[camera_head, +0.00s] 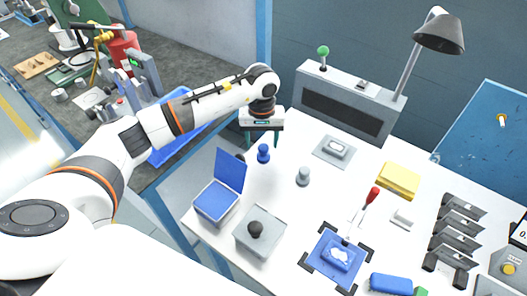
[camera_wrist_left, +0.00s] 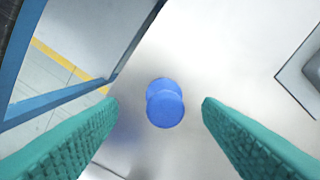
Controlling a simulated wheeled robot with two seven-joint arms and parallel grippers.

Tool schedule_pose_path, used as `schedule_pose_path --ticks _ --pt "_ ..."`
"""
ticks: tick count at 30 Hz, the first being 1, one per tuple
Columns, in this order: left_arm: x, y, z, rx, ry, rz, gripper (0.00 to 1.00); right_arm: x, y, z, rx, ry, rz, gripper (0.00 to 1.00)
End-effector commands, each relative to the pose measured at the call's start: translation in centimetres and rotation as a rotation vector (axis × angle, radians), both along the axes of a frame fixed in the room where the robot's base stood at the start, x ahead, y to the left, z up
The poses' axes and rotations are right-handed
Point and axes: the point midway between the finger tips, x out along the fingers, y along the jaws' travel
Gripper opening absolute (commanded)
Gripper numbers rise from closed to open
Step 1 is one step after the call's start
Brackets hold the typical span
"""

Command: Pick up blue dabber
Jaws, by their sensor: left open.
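The blue dabber (camera_head: 263,153) stands upright on the white table near its back left edge. In the left wrist view the dabber (camera_wrist_left: 165,103) is seen from above as a round blue knob, between the two green fingers and apart from both. My left gripper (camera_head: 262,140) is open and empty, just behind and above the dabber in the head view. Its fingers also show in the left wrist view (camera_wrist_left: 160,110). My right gripper is not in view.
A grey dabber (camera_head: 303,177) stands to the right. An open blue box (camera_head: 217,200) and a grey box with a dark knob (camera_head: 260,232) lie nearer me. A grey blower unit (camera_head: 345,103) stands behind. The table's left edge is close to the dabber.

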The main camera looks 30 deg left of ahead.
Motion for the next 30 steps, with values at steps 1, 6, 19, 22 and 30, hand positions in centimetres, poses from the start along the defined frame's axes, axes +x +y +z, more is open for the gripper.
schedule_pose_path --ticks 1,6,19,22,30 --pt "0.0 0.0 -0.3 0.0 0.002 0.0 0.6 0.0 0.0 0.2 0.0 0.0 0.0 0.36" --pt "-0.2 -0.5 -2.4 -0.002 0.007 0.002 0.6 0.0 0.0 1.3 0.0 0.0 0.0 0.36" --pt "-0.1 -0.5 -5.4 -0.001 0.0 0.0 0.6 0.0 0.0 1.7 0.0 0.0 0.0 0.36" --pt "-0.1 -0.5 -5.4 -0.001 0.0 0.001 0.52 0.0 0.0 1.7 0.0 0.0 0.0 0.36" --pt "-0.1 -0.5 -5.3 -0.001 0.0 0.001 0.08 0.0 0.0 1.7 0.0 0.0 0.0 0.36"
